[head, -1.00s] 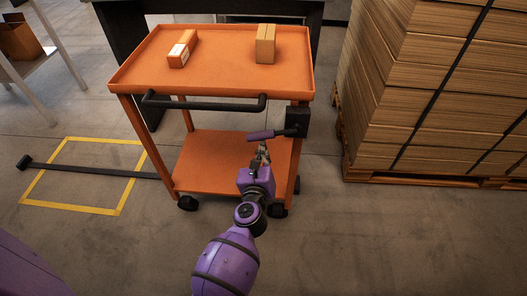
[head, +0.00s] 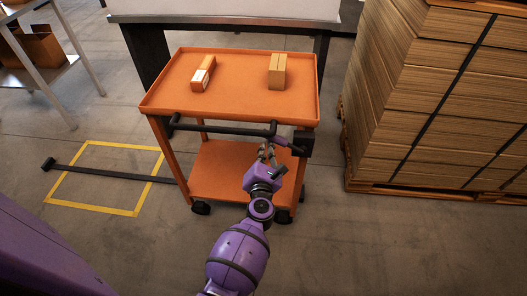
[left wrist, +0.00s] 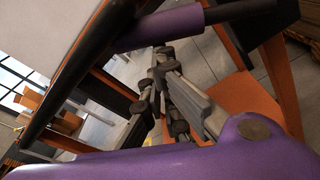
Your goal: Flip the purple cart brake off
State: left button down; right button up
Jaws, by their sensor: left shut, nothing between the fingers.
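The orange cart (head: 235,103) stands in front of me with a black push handle (head: 222,131) along its near edge. The brake lever (head: 282,141) has a purple grip and a dark shaft that runs to a black box (head: 302,143) at the cart's near right corner. The lever slants, its purple end up close to the push handle. My left gripper (head: 266,150) is shut and empty, just left of and below the purple grip. In the left wrist view the purple grip (left wrist: 160,28) crosses above the shut fingers (left wrist: 165,88); contact is unclear. My right gripper is out of view.
Two boxes, one with a white label (head: 202,74) and one plain (head: 277,70), sit on the cart's top. Stacked cardboard (head: 400,110) on a pallet stands close at the right.

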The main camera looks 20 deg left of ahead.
pick_arm(q)
jog(key=shift+w+d+r+m+p, duration=0.1)
jog(key=shift+d+r+m+p, duration=0.05)
jog(key=shift+r+m+p, duration=0.45)
jog(key=shift+d+r+m+p, duration=0.1)
jog(key=shift+r+m+p, duration=0.3)
jog(key=shift+r, duration=0.25)
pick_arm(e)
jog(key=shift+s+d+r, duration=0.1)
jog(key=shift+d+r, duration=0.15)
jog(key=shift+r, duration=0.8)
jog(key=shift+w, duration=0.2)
